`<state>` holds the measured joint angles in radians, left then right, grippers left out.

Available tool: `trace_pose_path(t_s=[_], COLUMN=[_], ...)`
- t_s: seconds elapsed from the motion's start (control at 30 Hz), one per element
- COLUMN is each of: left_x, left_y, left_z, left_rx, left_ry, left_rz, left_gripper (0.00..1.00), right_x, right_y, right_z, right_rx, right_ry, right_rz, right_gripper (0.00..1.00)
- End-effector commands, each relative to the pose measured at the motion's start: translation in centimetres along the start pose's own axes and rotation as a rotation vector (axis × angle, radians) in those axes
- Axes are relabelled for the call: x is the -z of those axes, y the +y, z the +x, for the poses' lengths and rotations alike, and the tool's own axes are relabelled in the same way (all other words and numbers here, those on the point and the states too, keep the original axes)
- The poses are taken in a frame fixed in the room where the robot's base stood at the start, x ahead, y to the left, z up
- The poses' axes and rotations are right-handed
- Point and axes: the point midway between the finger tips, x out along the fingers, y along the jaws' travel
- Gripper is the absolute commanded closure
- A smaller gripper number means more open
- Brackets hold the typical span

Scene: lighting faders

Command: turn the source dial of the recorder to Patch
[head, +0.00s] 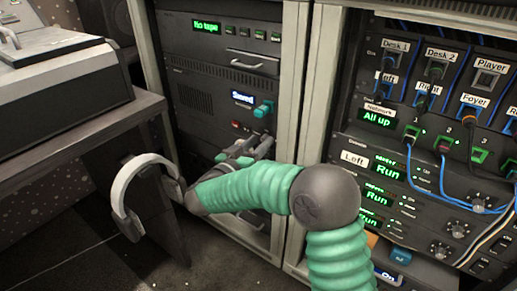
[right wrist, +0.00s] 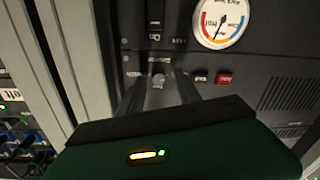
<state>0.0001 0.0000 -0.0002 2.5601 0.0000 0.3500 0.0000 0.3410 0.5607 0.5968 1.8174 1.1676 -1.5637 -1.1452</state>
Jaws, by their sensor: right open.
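The gripper hides much of this area in the head view. My left gripper is not in view.
A round gauge (right wrist: 221,22) and a red button (right wrist: 224,79) are near the knob. A teal handle (head: 264,109) is on the panel. A "No tape" unit (head: 207,27) is above. Headphones (head: 122,205) hang at the left desk. Cabled units (head: 440,120) fill the right rack.

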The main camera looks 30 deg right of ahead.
Motion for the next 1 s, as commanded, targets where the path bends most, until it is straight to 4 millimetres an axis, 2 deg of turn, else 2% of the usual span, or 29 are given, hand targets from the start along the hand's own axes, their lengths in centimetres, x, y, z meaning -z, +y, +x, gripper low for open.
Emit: trace_pose_path(t_s=[0.17, 0.47, 1.0], left_x=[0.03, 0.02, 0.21], left_y=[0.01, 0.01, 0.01], left_z=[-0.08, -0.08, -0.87], left_rx=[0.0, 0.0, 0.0], left_ry=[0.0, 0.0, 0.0], left_rz=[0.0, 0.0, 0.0], left_gripper=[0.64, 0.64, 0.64], right_x=[0.07, 0.04, 0.19], right_y=[0.02, -0.01, -0.03], right_z=[-0.02, -0.05, -0.12], right_rx=[0.0, 0.0, 0.002], right_ry=[0.0, 0.0, 0.003], right_rz=[0.0, 0.0, 0.059], right_gripper=[0.61, 1.0, 1.0])
